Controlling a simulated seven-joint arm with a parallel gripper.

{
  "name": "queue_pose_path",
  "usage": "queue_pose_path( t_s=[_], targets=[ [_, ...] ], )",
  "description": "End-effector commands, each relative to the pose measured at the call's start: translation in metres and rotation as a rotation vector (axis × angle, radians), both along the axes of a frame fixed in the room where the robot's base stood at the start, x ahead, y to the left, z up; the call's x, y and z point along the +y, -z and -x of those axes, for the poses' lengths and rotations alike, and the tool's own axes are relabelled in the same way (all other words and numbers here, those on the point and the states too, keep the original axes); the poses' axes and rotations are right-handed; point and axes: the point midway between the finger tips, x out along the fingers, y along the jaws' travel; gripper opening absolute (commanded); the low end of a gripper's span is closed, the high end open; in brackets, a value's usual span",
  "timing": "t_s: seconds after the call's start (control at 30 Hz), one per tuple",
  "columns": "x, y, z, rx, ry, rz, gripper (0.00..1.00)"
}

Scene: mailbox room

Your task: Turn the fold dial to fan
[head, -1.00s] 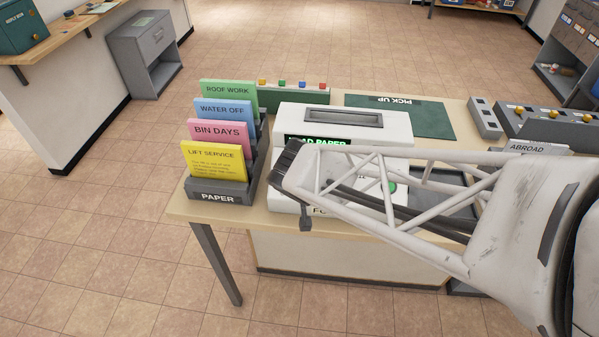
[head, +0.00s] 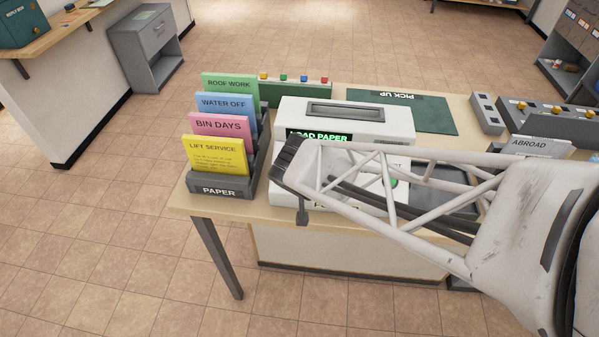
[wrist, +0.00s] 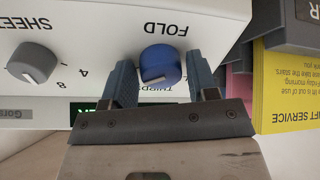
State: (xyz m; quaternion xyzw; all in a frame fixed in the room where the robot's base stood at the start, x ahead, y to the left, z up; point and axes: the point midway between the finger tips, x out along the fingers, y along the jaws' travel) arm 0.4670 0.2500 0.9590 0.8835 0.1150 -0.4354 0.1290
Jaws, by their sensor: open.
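The fold dial (wrist: 160,65) is a round blue knob with a pale pointer mark, under the word FOLD in the wrist view, where lettering is upside down. A partly hidden label beside it seems to read THIRDS; no fan label is readable. My gripper (wrist: 161,62) is open, with one finger on each side of the dial. I cannot tell whether the fingers touch it. The dial sits on the front of a white machine (head: 345,114), whose green display (head: 319,136) reads LOAD PAPER. In the head view my arm hides the dial.
A grey SHEETS dial (wrist: 32,62) is left of the fold dial in the wrist view. A PAPER rack (head: 220,191) with several coloured notices stands close left of the machine in the head view. A green PICK UP mat (head: 430,115) lies behind.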

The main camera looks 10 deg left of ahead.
Motion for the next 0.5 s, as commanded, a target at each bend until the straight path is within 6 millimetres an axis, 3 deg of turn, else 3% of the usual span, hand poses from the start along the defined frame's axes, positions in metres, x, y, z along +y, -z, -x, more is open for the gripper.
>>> queue_pose_path(
  t_s=[0.27,0.5],
  targets=[
    [-0.001,-0.009,0.006,-0.001,0.000,0.000,0.54],
    [-0.003,-0.031,0.022,-0.002,0.000,-0.001,0.54]
  ],
)
